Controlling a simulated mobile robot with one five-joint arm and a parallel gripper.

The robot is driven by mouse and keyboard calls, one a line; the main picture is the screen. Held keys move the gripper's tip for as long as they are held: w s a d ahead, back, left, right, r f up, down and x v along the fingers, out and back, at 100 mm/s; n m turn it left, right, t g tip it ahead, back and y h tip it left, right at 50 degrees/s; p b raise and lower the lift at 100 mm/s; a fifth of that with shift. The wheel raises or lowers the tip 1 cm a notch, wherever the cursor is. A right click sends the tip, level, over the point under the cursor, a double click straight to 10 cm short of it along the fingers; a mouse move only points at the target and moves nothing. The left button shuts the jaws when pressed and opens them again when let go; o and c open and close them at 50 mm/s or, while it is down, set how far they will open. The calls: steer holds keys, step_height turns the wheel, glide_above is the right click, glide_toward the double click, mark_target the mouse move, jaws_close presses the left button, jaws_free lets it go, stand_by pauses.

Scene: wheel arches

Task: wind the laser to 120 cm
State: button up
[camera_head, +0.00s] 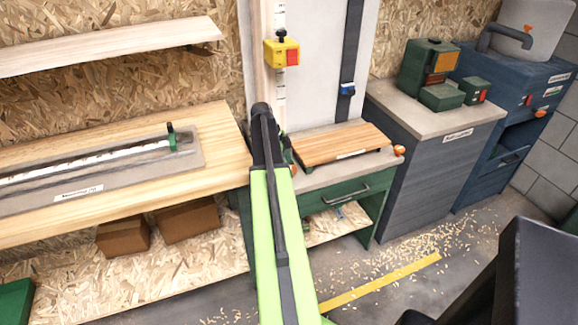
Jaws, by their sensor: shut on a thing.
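The yellow laser box (276,54) with a red front sits high on an upright pale scale strip (279,105) against the wall. The scale's numbers are too small to read. My gripper (289,157) is low beside the strip's foot, at the left end of a wooden-topped green bench, and is partly hidden by my green and black arm. It is shut on a small orange knob (294,170), of which only a little shows. What the knob is fixed to is hidden.
A wooden board (342,143) lies on the green bench, with another orange knob (398,150) at its right end. A long workbench (215,128) stands left, under a shelf (110,45). A grey cabinet (420,170) stands right. Floor with shavings lies in front.

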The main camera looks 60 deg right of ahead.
steer(key=o, duration=1.3)
steer(key=shift+s, duration=0.25)
steer(key=shift+o, duration=0.3)
steer(key=shift+w, duration=0.1)
steer(key=shift+r, duration=0.1)
steer(key=p+v, duration=1.6)
steer(key=v, duration=0.1)
steer(key=shift+r, duration=0.1)
